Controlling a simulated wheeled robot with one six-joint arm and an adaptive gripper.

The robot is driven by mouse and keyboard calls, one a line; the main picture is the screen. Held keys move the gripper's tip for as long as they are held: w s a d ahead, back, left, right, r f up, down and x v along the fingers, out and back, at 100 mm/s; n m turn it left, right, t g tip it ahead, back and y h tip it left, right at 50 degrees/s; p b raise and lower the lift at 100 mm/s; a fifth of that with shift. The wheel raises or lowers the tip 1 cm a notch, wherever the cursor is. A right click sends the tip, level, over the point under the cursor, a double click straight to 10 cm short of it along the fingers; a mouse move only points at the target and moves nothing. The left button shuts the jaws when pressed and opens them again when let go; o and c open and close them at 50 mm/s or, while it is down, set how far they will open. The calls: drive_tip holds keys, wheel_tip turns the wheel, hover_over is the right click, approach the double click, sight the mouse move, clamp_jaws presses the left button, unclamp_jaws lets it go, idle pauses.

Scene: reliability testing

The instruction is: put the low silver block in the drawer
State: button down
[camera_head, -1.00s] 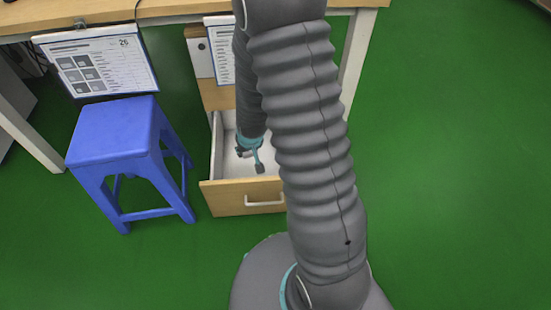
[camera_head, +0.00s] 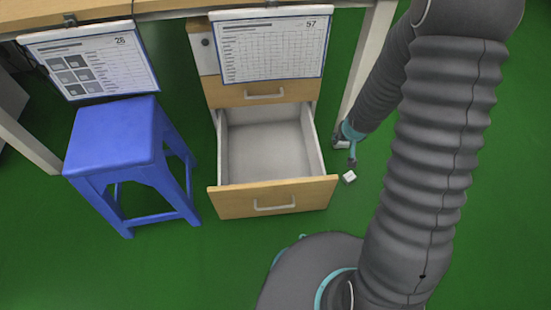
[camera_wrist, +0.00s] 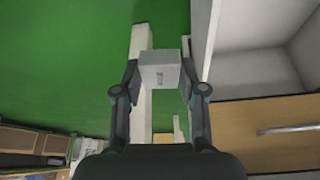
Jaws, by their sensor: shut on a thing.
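The low silver block (camera_wrist: 159,72) is a small pale box held between the two fingertips of my gripper (camera_wrist: 159,84) in the wrist view. In the head view the block (camera_head: 349,177) hangs just right of the drawer, outside its right wall, with my gripper (camera_head: 347,154) around it. The drawer (camera_head: 272,197) is pulled open, with a wooden front and a grey-white inside that looks empty. In the wrist view the open drawer (camera_wrist: 262,115) lies to the right of the block.
A closed drawer (camera_head: 260,92) is above the open one, partly behind a hanging chart sheet (camera_head: 270,48). A blue stool (camera_head: 115,140) stands left of the drawer. A white table leg (camera_head: 368,45) is behind my arm. Green floor (camera_head: 520,200) is clear on the right.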

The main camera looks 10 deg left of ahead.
drive_tip(key=w+a+f+n+y, duration=0.1)
drive_tip(key=w+a+f+n, duration=0.15)
drive_tip(key=a, duration=0.45)
drive_tip(key=n+g+y+b, duration=0.3)
drive_tip(key=n+g, duration=0.1)
drive_tip(key=n, duration=0.9)
hover_over(252, 179)
drive_tip(key=d, duration=0.1)
wheel_tip(252, 179, down, 12)
drive_tip(key=r, duration=0.1)
drive_tip(key=f+b, duration=0.5)
drive_tip(key=f, duration=0.5)
drive_tip(key=shift+d, duration=0.2)
drive_tip(key=shift+f+b, duration=0.2)
drive_tip(key=shift+b, duration=0.1)
drive_tip(key=c, duration=0.7)
unclamp_jaws()
drive_tip(key=shift+o, duration=0.2)
drive_tip(key=shift+r, duration=0.1)
